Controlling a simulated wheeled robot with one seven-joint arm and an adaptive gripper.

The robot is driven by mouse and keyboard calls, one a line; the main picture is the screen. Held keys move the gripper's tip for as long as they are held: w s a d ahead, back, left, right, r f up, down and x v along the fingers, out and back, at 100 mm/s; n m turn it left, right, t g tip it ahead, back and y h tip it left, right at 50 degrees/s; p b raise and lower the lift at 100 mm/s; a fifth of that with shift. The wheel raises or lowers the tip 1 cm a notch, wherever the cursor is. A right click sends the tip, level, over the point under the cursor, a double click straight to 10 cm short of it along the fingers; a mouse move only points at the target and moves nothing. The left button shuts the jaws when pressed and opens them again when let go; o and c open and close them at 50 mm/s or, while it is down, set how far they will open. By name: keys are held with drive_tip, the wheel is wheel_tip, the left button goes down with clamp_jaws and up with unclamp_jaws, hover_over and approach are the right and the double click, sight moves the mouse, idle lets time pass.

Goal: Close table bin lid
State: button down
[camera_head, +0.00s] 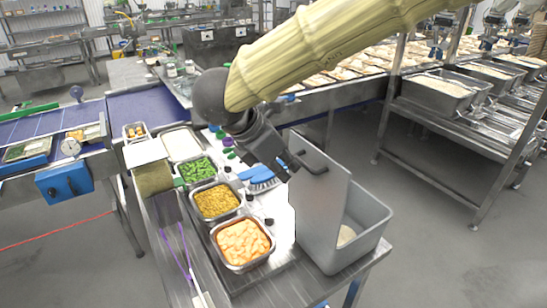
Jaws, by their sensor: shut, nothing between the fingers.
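The grey table bin (368,238) stands at the right front corner of the steel table. Its grey lid (318,205) stands raised and steeply tilted along the bin's left side. The opening to its right is uncovered, and something pale lies inside. My gripper (300,166) is dark, shut and empty, at the upper part of the lid on its left side. A dark bar shows against the lid by the fingertips. I cannot tell whether the fingers touch the lid.
Steel pans of orange pieces (243,241), yellow food (216,202) and green food (197,170) line the table left of the bin. A blue brush (262,178) lies between them and the lid. A steel rack (440,125) with pans stands behind right. The floor right of the bin is clear.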

drive_tip(key=shift+w+d+f, duration=0.1)
drive_tip(key=shift+w+d, duration=0.2)
drive_tip(key=shift+d, duration=0.15)
